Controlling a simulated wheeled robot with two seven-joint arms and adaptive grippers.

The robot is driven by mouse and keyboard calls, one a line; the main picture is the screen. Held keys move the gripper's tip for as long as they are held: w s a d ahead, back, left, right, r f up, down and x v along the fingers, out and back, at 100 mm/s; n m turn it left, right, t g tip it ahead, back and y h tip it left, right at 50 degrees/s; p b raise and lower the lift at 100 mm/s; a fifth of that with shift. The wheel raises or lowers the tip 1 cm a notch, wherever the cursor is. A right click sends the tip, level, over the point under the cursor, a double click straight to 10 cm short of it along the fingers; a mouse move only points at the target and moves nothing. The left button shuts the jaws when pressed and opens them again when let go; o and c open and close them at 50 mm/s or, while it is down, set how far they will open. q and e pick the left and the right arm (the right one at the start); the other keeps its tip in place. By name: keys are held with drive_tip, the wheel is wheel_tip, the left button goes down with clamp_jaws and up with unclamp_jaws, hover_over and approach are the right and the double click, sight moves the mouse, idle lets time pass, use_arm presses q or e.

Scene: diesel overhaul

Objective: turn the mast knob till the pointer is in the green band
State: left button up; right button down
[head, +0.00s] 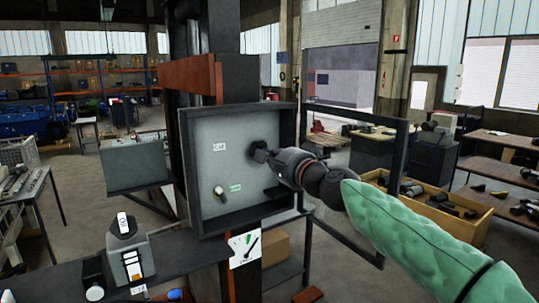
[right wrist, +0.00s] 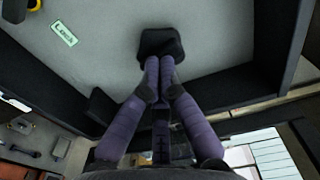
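The open grey control box (head: 188,175) stands on a dark column in the middle of the head view. The dark mast knob (head: 259,151) projects from its back panel. My right gripper (head: 270,157) reaches in from the right, its fingers nearly together at the knob. In the right wrist view the fingertips (right wrist: 159,66) overlap the lower part of the dark knob (right wrist: 161,43) and appear shut on it; the contact is partly hidden. Below the box is a white gauge (head: 236,245) with a green band (head: 248,238). Its black pointer (head: 251,248) leans right, apparently beside the green. My left gripper is out of view.
The box's door frame (head: 403,150) stands open behind my right arm. A second, light-coloured knob (head: 220,194) sits lower left inside the box. A bench (head: 185,258) with devices is at the lower left. A wooden crate (head: 478,225) of parts stands at the right.

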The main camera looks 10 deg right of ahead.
drive_tip(key=m+p, duration=0.1)
drive_tip(key=m, duration=0.3)
drive_tip(key=shift+m, duration=0.4)
drive_tip(key=c, duration=1.1)
unclamp_jaws()
drive_tip(key=v, duration=0.3)
drive_tip(key=shift+s+d, duration=0.15)
drive_tip(key=shift+s, duration=0.25)
